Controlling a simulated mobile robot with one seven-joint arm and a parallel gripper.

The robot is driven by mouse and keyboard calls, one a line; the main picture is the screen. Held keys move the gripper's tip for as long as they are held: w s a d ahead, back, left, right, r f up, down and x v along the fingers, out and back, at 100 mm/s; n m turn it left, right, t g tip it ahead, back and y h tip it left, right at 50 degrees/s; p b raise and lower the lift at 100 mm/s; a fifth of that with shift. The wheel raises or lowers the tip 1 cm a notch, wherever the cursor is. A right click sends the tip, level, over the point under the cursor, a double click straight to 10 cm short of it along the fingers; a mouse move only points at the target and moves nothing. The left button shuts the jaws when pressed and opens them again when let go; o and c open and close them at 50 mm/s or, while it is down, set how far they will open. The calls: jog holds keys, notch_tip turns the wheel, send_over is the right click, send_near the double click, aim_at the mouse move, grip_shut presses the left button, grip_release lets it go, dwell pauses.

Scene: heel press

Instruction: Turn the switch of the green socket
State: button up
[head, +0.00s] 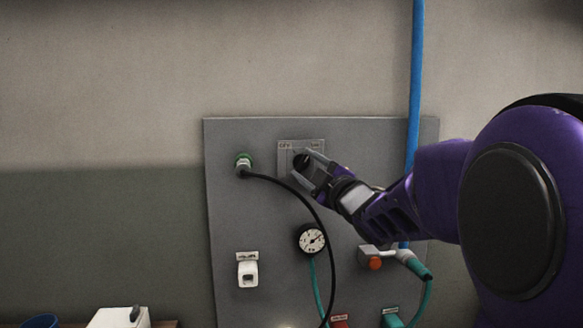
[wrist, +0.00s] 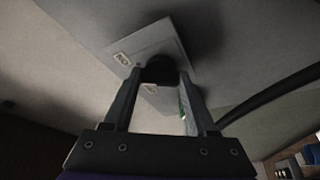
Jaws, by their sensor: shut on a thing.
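The green socket (head: 243,157) is at the upper left of the grey wall panel, with a plug and black cable in it. Just right of it is a grey switch plate (head: 285,148) with small labels along its top; it also shows in the wrist view (wrist: 180,38). A dark round switch knob (wrist: 160,67) sticks out of the plate. My gripper (head: 305,163) is at the plate, and in the wrist view its fingers (wrist: 160,76) are on either side of the knob, shut on it. The knob's exact angle is hard to read because it is dark and partly hidden.
The black cable (head: 305,199) hangs from the plug past the left of my gripper. A blue pipe (head: 416,70) runs down behind my arm.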

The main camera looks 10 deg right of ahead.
jog(key=n, duration=0.1)
jog(key=n+g, duration=0.1)
jog(key=n, duration=0.2)
jog(key=shift+r+g+y, duration=0.25)
jog(key=shift+g+y, duration=0.05)
jog(key=n, duration=0.1)
jog(key=n+g+p, duration=0.1)
jog(key=n, duration=0.1)
jog(key=shift+r+n, duration=0.2)
jog(key=shift+n, duration=0.1)
jog(key=n+g+h+p, duration=0.1)
jog(key=n+p, duration=0.1)
jog(key=shift+r+n, duration=0.1)
jog(key=shift+n, duration=0.3)
jog(key=shift+n+g+h+p, duration=0.4)
jog(key=shift+n+h+p, duration=0.2)
jog(key=shift+n+p, duration=0.35)
jog(key=shift+n, duration=0.25)
jog(key=o, duration=1.4)
jog(key=shift+c, duration=0.2)
jog(key=shift+s, duration=0.1)
